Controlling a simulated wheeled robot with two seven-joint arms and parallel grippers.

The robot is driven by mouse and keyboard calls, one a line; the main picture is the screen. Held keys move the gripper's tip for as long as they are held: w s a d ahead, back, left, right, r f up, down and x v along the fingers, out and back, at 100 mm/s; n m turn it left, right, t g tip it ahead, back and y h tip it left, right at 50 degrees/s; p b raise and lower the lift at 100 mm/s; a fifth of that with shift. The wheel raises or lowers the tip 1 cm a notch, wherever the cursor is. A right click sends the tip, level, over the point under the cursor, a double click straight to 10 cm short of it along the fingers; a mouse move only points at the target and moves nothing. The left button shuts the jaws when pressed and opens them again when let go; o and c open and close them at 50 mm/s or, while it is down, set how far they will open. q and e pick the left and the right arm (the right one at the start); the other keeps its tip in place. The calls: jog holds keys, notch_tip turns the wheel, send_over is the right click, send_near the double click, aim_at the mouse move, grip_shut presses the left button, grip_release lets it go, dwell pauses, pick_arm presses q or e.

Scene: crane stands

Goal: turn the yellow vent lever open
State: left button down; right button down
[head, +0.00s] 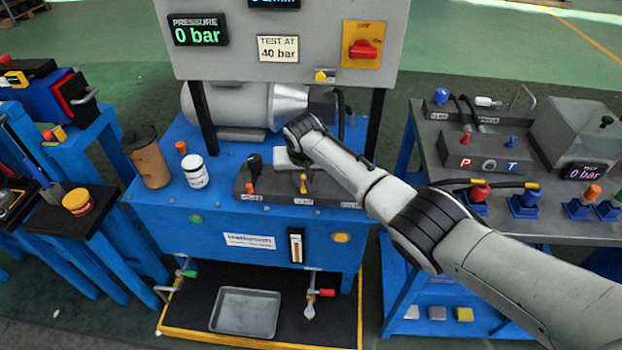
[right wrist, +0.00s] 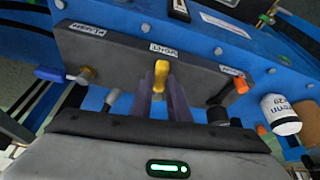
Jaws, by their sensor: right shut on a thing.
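The yellow vent lever (head: 303,184) stands on the dark grey valve block (head: 270,187) on the blue bench. In the right wrist view the lever (right wrist: 161,74) stands upright between my two fingers, under a small white label. My right gripper (right wrist: 161,86) is shut on the lever. In the head view my right arm reaches in from the right, and the wrist hides part of the block and most of the fingers. My left gripper is not in view.
A black-handled lever with an orange part (right wrist: 228,92) is on the same block. A white bottle (head: 195,171) and a brown canister (head: 147,158) stand to its left. The grey panel (head: 290,62) overhangs behind; its display reads 0 bar. A drip tray (head: 246,312) lies below.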

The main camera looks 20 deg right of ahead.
jog(key=shift+w+a+m+h+b, duration=0.25)
jog(key=shift+a+m+b, duration=0.3)
jog(key=shift+m, duration=0.35)
jog(key=c, duration=1.7)
grip_release()
jog(key=shift+s+r, duration=0.1)
jog(key=shift+r, duration=0.2)
jog(key=shift+p+v, duration=1.8)
jog(key=shift+v, duration=3.1)
